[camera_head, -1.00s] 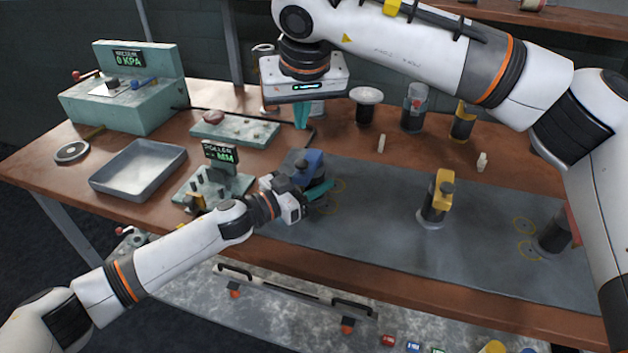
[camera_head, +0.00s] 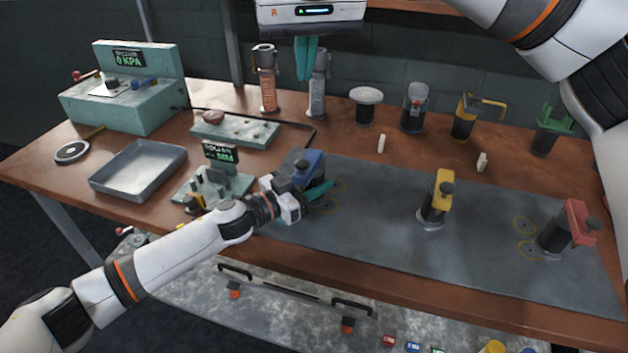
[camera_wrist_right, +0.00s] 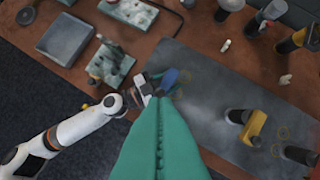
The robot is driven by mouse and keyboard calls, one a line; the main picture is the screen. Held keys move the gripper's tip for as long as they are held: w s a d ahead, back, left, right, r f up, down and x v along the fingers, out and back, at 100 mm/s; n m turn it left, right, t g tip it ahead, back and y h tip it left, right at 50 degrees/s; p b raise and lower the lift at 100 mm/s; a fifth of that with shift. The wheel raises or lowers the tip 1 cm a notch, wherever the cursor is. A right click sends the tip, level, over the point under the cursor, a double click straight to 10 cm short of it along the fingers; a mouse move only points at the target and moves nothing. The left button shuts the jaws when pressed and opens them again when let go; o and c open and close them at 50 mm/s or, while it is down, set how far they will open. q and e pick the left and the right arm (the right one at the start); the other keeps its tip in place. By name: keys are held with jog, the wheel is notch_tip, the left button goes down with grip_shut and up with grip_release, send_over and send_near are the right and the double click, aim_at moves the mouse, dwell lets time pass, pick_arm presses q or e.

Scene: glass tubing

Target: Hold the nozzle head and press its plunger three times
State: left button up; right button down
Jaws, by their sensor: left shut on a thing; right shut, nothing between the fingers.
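A blue nozzle head (camera_head: 308,165) on a dark body stands at the left end of the grey mat (camera_head: 380,230). It also shows in the right wrist view (camera_wrist_right: 170,78), beyond my right fingertips. My left gripper (camera_head: 312,193) is shut on the blue nozzle head from its near left side and partly hides it; its plunger is not clear to see. My right gripper (camera_head: 306,58) is shut and empty, pointing down, high above the nozzle head and apart from it. Its closed teal fingers fill the lower middle of the right wrist view (camera_wrist_right: 158,135).
A yellow-headed unit (camera_head: 441,197) and a red-headed unit (camera_head: 578,222) stand farther right on the mat. The roller device (camera_head: 220,180) and a metal tray (camera_head: 140,168) lie left of my left gripper. Several fixtures, including a white-topped stand (camera_head: 366,97), line the back.

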jog(key=shift+s+r, duration=0.25)
jog(key=shift+r, duration=0.35)
pick_arm(q)
jog(key=o, duration=1.3)
